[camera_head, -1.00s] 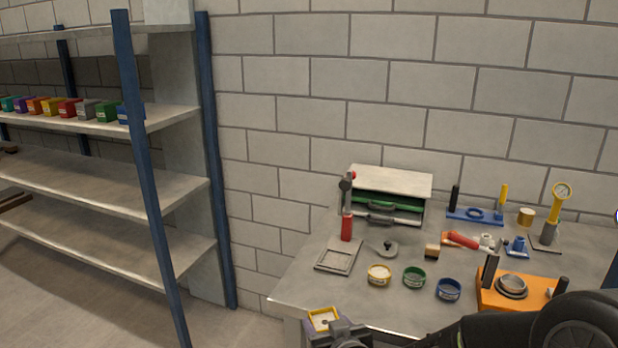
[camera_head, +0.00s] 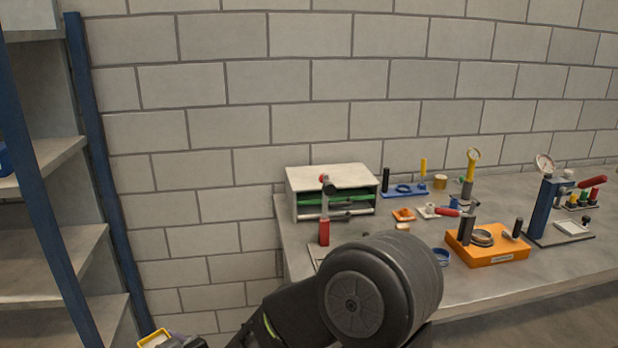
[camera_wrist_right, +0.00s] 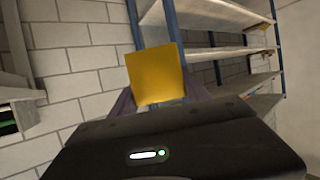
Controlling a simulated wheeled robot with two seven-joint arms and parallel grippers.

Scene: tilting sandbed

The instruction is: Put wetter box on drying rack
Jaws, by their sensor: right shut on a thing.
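A small yellow box (camera_head: 155,339), pale inside at its top, shows at the bottom edge in the head view, cut off by the frame. My right gripper (camera_head: 184,342) is shut on it, left of the bench. In the right wrist view the yellow box (camera_wrist_right: 155,74) sits between the fingertips of my right gripper (camera_wrist_right: 158,98), its flat side facing the camera. I cannot tell how wet it is. A metal shelving unit with blue posts (camera_head: 102,190) stands at the left; I cannot tell whether it is the drying rack. My left gripper is not in view.
The workbench (camera_head: 470,290) holds a white cabinet (camera_head: 330,178), an orange fixture (camera_head: 490,250), a blue ring (camera_head: 443,257) and several tools. My right arm hides its front left part. The shelf boards (camera_head: 50,246) seen now look clear in the middle.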

